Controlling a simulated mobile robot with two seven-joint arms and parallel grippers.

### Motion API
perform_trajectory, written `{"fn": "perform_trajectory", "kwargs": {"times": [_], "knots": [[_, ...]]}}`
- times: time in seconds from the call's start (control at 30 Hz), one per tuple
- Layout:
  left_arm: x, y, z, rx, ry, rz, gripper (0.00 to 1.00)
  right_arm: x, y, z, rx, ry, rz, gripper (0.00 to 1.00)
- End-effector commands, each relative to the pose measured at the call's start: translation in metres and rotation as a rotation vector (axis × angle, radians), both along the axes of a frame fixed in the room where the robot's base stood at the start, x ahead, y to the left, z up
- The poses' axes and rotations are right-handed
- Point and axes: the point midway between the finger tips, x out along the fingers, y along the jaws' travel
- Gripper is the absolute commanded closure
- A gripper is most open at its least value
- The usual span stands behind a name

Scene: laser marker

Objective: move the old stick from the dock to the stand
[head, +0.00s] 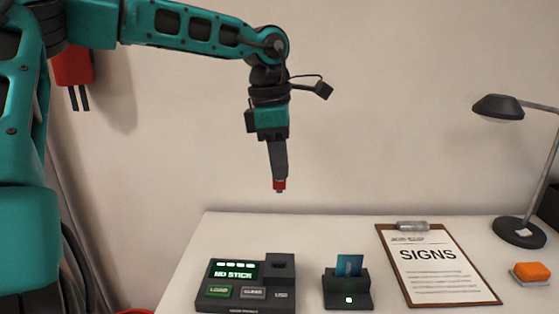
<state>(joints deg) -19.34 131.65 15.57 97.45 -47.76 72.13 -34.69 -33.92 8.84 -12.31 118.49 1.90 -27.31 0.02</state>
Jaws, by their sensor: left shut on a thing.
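My left gripper (278,172) hangs in the air above the back of the table, pointing down. It is shut on a small red stick (279,185), whose lower end sticks out below the fingers. The dock (231,293) is a dark box at the table's front left. Its green-lit screen reads "NO STICK", and a raised block with a dark top stands at its right, above a "USB" label. The held stick is well above the dock and clear of it. I cannot pick out the stand for certain. My right gripper is not in view.
A small black holder (347,293) with a blue card and a white light stands right of the dock. Further right are a clipboard (447,284) reading "SIGNS", a desk lamp (520,232) and an orange-topped block (530,272). The table's back left is bare.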

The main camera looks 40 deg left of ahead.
Motion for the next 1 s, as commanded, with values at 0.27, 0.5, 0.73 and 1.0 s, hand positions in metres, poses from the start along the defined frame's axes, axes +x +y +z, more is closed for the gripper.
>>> {"fn": "perform_trajectory", "kwargs": {"times": [0.27, 0.5, 0.73, 1.0], "knots": [[-0.022, -0.016, -0.002, 0.000, -0.002, -0.002, 1.00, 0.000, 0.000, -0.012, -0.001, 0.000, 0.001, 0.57], [-0.042, -0.030, -0.002, -0.001, -0.002, -0.002, 1.00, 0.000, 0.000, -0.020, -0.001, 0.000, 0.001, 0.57], [-0.061, -0.044, -0.002, -0.001, -0.001, -0.002, 1.00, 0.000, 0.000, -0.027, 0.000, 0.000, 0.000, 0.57], [-0.079, -0.057, -0.001, -0.001, -0.001, -0.001, 1.00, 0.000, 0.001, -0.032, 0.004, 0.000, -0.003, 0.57]]}}
